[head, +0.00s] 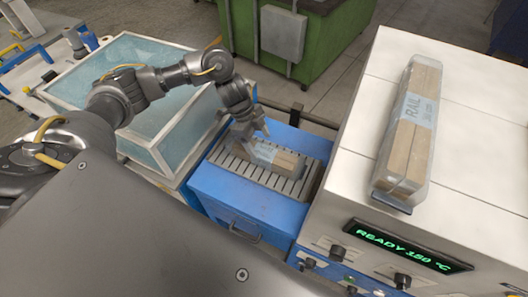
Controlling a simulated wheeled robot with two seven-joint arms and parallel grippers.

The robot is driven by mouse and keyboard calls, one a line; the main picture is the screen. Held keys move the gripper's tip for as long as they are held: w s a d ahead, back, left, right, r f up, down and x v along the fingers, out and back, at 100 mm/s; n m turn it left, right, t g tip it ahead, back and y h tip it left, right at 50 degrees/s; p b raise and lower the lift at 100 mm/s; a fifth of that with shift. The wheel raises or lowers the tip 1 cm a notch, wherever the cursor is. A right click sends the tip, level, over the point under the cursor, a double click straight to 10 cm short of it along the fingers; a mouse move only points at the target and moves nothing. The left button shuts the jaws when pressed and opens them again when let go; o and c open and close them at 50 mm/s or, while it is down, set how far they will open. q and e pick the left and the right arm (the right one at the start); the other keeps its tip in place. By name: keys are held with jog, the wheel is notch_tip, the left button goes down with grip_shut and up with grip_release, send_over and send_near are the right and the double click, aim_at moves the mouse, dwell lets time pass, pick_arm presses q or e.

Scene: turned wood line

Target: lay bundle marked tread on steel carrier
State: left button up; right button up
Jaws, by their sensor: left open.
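A short wrapped bundle (282,160) of wooden pieces lies on a slatted steel carrier (250,175) on top of a blue cabinet. Its clear wrap has a pale label, too small to read here, so I cannot confirm the tread mark. My left gripper (252,134) is open, its fingers pointing down just above and beside the left end of this bundle. I cannot tell whether a finger touches it. A longer wrapped bundle marked RAIL (408,125) lies on the white machine at the right. My right gripper is not in view.
The white machine (350,190) with a display reading READY 150 °C stands right of the blue cabinet (232,208). A glass-topped case (150,150) stands to the left, under my left arm. A green cabinet (340,40) stands behind. Bare slats surround the short bundle.

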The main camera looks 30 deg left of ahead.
pick_arm(q)
jog(key=v, duration=0.4)
jog(key=shift+a+r, duration=0.15)
jog(key=shift+r, duration=0.25)
